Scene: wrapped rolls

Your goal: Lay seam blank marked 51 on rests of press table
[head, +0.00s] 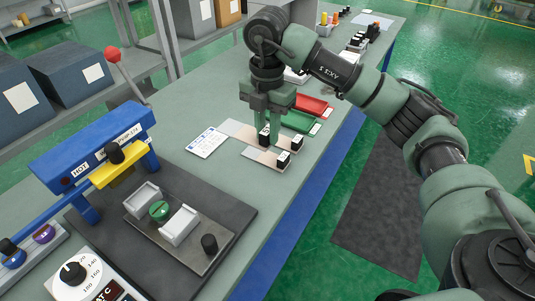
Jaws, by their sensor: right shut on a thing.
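My right gripper (261,126) points down over the workbench and is shut on the black block (264,138) at the end of a pale, flat blank. A second pale blank (262,156) with a black block (283,159) lies just in front of it. The white labels on the blocks are too small to read, so I cannot tell which is 51. The press table (190,255) is at the lower middle. Its two white rests, the left one (145,200) and the right one (178,225), stand empty with a green disc (159,211) between them. My left gripper is not in view.
The blue press frame (95,150) with a yellow bar (125,163) and a red-knobbed lever (113,55) stands behind the rests. A black knob (209,243) is on the plate's right. A white card (207,142), a green tray (297,121) and a red tray (311,105) are near the blanks.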

